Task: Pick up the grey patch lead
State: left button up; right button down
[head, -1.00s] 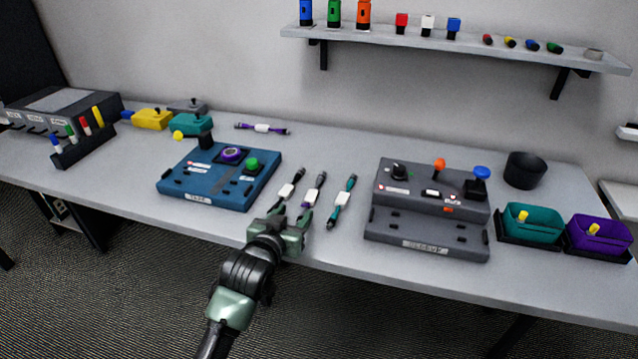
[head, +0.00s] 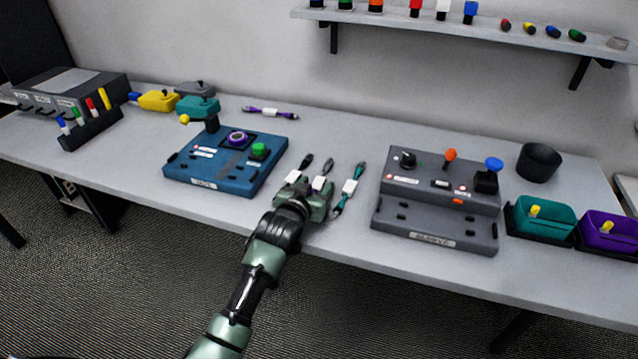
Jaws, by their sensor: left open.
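Three short leads with white tags lie side by side between the two consoles. The left one, seemingly the grey patch lead (head: 305,162), shows a dark plug and a white tag. My left gripper (head: 307,187) is open, low over the front parts of the left and middle leads. It hides their near ends, and I cannot tell whether it touches either lead. My right gripper is out of view.
A blue console (head: 225,165) stands left of the leads, a grey console (head: 430,215) to the right. Teal (head: 543,217) and purple (head: 612,233) bins and a black cup (head: 539,162) stand at right. The table's front edge is below my gripper.

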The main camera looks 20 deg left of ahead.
pick_arm(q)
grip_shut()
jog(key=shift+r, duration=0.1)
